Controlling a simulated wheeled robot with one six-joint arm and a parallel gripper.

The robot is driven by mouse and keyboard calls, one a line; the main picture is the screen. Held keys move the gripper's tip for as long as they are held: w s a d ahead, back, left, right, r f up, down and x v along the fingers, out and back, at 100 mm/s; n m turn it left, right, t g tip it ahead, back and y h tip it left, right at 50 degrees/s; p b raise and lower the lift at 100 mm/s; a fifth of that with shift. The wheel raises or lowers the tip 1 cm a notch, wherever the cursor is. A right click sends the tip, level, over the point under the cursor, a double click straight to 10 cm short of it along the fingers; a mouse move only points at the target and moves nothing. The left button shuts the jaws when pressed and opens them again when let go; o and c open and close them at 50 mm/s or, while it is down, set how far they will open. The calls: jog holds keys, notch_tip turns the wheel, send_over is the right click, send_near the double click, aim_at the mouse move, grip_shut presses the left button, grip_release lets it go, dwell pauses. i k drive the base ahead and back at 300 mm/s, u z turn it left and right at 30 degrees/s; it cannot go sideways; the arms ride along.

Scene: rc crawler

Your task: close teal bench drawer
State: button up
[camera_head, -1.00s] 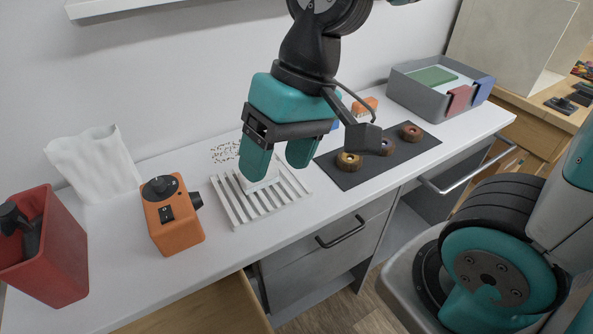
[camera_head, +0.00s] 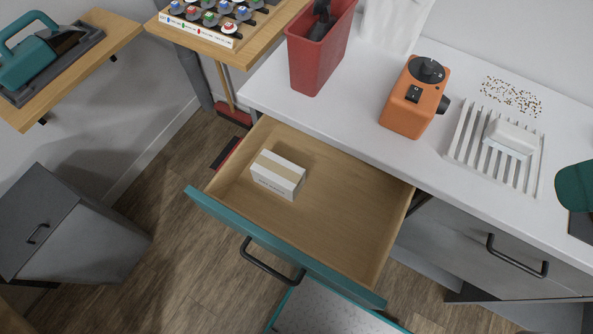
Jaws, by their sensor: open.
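The bench drawer with a teal front (camera_head: 318,265) stands pulled well out from under the white bench top. Its wooden inside shows, and a small white carton with a tan band (camera_head: 278,174) lies in it toward the left. A dark bar handle (camera_head: 270,263) is on the outer face of the front. The rest of my gripper is out of the picture.
On the bench (camera_head: 330,112) stand a red bin (camera_head: 318,62), an orange device (camera_head: 414,100) and a white slatted rack (camera_head: 468,150) with a white block on it. A grey bin (camera_head: 75,235) stands on the floor at left.

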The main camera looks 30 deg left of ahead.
aim_at(341, 229)
jog(key=k, duration=1.15)
jog(key=u, duration=0.6)
jog(key=i, duration=0.9)
jog(key=z, duration=0.35)
jog(key=k, duration=1)
jog(key=u, duration=0.9)
